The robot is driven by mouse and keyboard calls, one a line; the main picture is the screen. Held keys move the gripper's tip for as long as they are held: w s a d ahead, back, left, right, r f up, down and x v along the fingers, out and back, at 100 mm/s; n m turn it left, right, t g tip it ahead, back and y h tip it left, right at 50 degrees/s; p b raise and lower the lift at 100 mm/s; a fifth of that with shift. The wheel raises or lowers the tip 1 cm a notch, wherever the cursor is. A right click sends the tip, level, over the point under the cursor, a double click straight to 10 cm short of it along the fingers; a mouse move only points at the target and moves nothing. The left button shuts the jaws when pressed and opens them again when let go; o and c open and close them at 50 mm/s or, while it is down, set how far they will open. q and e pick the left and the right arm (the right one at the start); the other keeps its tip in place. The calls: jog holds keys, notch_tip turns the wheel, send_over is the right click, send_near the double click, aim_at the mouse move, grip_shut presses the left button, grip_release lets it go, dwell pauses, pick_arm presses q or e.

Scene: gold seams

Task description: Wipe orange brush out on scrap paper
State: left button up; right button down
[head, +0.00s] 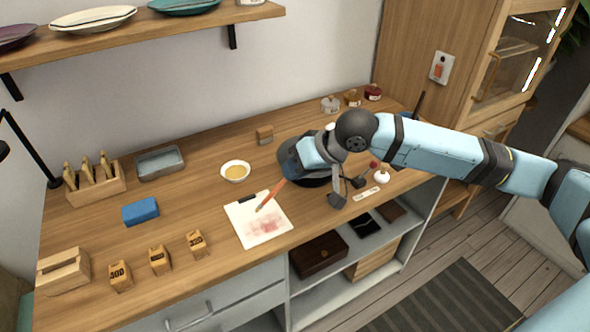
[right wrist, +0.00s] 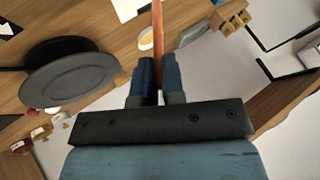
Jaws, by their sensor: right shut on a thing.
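The orange brush (head: 270,195) is held by my right gripper (head: 288,170). In the right wrist view the orange handle (right wrist: 157,45) stands between the two blue fingers of that gripper (right wrist: 157,75), which are shut on it. The brush slants down to the left in the head view, its lower end over the scrap paper (head: 270,238). I cannot tell whether the tip touches the paper. The paper lies on the bench with a dark clip at its top edge and pale reddish smears on it. My left gripper is not in view.
A white bowl (head: 236,171) of amber liquid stands just behind the paper. A dark round turntable (right wrist: 80,75) is beside my gripper. Several numbered wooden blocks (head: 159,260), a blue block (head: 141,211) and a wooden rack (head: 95,182) are to the left. Small jars (head: 331,104) stand at the back.

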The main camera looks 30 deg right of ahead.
jog(key=a+p, duration=0.1)
jog(key=a, duration=0.1)
jog(key=s+a+p, duration=0.1)
jog(key=a+p, duration=0.1)
jog(key=shift+s+a, duration=0.15)
jog(key=shift+a, duration=0.1)
dwell(0.3)
dwell(0.4)
jog(key=shift+f, duration=1.25)
jog(key=shift+d, duration=0.1)
